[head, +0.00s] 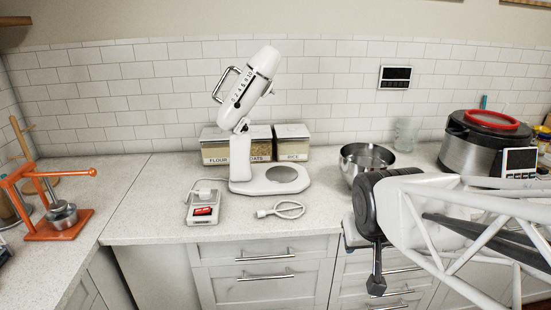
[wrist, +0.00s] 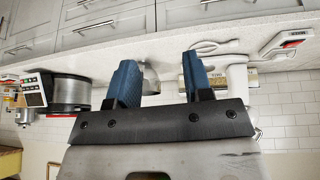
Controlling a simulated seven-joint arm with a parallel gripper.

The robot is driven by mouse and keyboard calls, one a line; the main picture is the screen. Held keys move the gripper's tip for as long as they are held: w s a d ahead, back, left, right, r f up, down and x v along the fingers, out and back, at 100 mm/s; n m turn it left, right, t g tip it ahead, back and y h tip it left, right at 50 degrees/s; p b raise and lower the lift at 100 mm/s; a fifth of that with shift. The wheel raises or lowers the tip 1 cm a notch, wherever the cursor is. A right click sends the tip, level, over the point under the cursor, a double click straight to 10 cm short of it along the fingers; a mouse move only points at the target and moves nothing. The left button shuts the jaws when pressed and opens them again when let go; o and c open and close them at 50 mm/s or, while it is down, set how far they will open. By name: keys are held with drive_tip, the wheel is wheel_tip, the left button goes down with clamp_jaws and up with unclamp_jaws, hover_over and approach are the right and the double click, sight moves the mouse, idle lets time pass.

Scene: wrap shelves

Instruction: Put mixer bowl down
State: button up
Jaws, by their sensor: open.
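The mixer bowl (head: 368,158) is a shiny metal bowl. It stands upright on the counter, right of the white stand mixer (head: 241,172). The mixer's head is tilted up, and its base plate is empty. My gripper (head: 377,284) is in front of the counter edge, nearer than the bowl and apart from it, pointing down. In the wrist view, which is upside down, its two blue fingers (wrist: 160,62) are spread with nothing held between them. A grey metal piece, probably the bowl (wrist: 151,84), shows partly behind the left finger.
An orange press (head: 58,215) is far left.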

drive_tip(key=s+a+r+g, duration=0.1)
drive_tip(key=s+a+g, duration=0.1)
drive_tip(key=s, duration=0.6)
drive_tip(key=shift+s+a+n+g+y, duration=0.3)
drive_tip(key=shift+a+g+y, duration=0.1)
drive_tip(key=shift+a, duration=0.25)
drive_tip(key=shift+r, duration=0.1)
idle(0.4)
